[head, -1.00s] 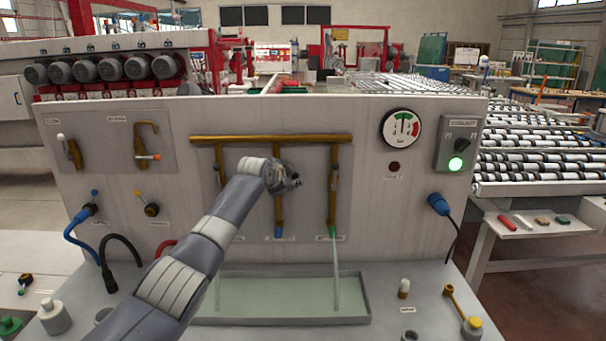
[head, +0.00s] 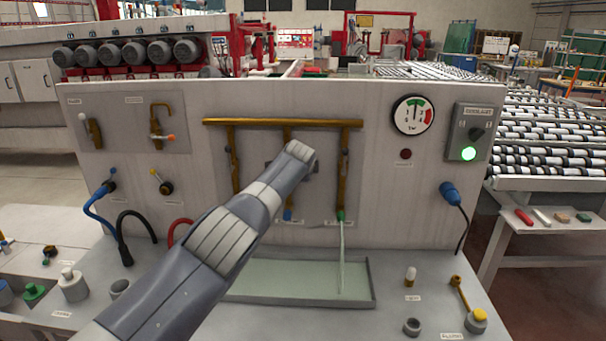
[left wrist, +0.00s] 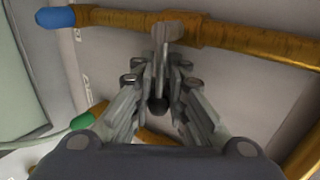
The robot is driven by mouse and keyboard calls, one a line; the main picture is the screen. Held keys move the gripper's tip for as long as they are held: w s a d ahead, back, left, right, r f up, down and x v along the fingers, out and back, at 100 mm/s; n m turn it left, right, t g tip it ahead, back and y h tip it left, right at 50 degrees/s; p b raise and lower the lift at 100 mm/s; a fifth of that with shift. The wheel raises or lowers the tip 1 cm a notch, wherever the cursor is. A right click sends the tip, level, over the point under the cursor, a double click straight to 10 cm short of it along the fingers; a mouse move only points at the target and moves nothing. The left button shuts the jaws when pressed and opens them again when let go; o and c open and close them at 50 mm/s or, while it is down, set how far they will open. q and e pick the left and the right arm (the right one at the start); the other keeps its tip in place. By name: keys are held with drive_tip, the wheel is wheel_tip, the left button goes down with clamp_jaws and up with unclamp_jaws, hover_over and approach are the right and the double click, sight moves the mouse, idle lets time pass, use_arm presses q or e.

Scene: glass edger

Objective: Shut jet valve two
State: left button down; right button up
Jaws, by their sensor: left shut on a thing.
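A brass manifold (head: 330,123) on the upright panel feeds three drop pipes. The middle pipe (head: 288,134) ends in a blue tip (head: 287,214); it also shows at the top of the left wrist view (left wrist: 245,40). My left gripper (left wrist: 160,62) is shut on the grey valve handle (left wrist: 165,30) of this blue-tipped pipe. In the head view my wrist hides the gripper and handle. The right pipe (head: 342,175) ends in a green tip (head: 341,215) with water running from it. My arm partly covers the left pipe (head: 233,160). My right gripper is not in view.
A shallow tray (head: 372,285) lies below the pipes. A pressure gauge (head: 413,116) and a coolant switch box (head: 472,132) with a lit green lamp are at the right. Blue and black hoses (head: 99,215) hang at the left.

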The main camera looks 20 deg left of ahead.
use_arm(q)
drive_tip(key=shift+s+d+f, duration=0.1)
drive_tip(key=shift+s+f, duration=0.05)
drive_tip(key=shift+f, duration=0.35)
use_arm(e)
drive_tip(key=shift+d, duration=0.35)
use_arm(q)
drive_tip(key=c, duration=1.8)
unclamp_jaws()
drive_tip(key=shift+o, duration=1.4)
drive_tip(key=shift+s+d+r, duration=0.1)
drive_tip(key=shift+s+r, duration=0.05)
drive_tip(key=shift+r, duration=0.6)
drive_tip(key=v, duration=1.2)
drive_tip(key=shift+d+f, duration=0.2)
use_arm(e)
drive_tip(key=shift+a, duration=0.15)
use_arm(q)
drive_tip(key=shift+s, duration=0.1)
